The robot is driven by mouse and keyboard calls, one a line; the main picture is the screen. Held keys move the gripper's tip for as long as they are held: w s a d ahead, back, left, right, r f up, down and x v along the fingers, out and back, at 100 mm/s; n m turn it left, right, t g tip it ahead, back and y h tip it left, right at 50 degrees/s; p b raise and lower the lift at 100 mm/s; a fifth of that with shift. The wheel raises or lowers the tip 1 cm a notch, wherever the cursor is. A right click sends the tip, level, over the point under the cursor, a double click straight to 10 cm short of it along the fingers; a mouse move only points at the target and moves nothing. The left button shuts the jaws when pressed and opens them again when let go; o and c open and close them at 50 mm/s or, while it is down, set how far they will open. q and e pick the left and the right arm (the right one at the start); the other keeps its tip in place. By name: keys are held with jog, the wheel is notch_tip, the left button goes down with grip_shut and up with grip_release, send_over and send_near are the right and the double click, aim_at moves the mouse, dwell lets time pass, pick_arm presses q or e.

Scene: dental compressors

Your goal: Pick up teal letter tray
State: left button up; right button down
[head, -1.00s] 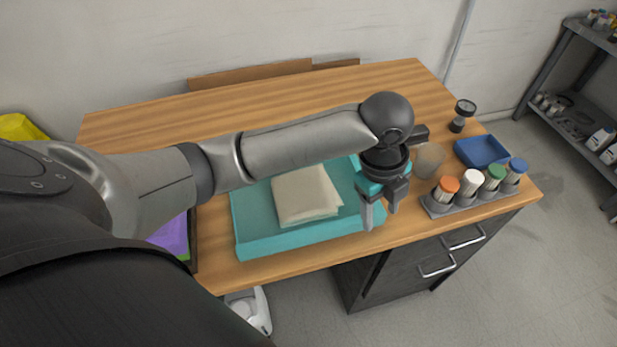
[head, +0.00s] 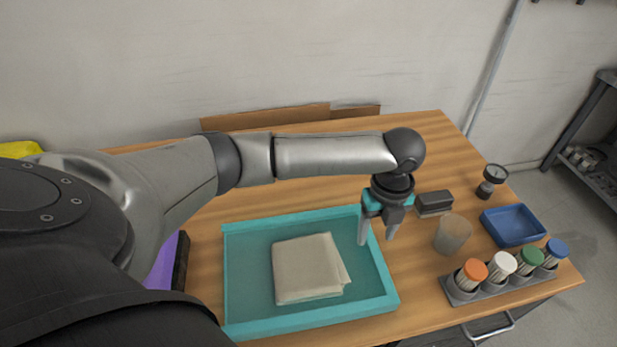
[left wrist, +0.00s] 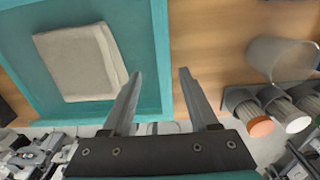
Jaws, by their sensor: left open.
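The teal letter tray (head: 240,286) lies flat on the wooden table, with a folded beige cloth (head: 305,268) inside it. My left gripper (head: 376,243) is open and empty above the tray's right rim, its fingers pointing down. In the left wrist view the tray (left wrist: 140,50) fills the upper left, and its right wall runs up between the open fingers of the gripper (left wrist: 158,75). I cannot tell how far above the rim the fingertips are. My right gripper is not in view.
The table (head: 460,150) behind the tray is mostly clear.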

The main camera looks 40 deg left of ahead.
aim_at(374, 247)
pick_arm(q)
jog(key=shift+w+d+f+b, duration=0.15)
jog(key=shift+f+b, duration=0.15)
jog(key=shift+f, duration=1.25)
jog(key=shift+w+f+b, duration=0.1)
jog(key=shift+f+b, duration=0.15)
jog(key=shift+f, duration=1.25)
jog(key=shift+c, duration=0.2)
grip_shut()
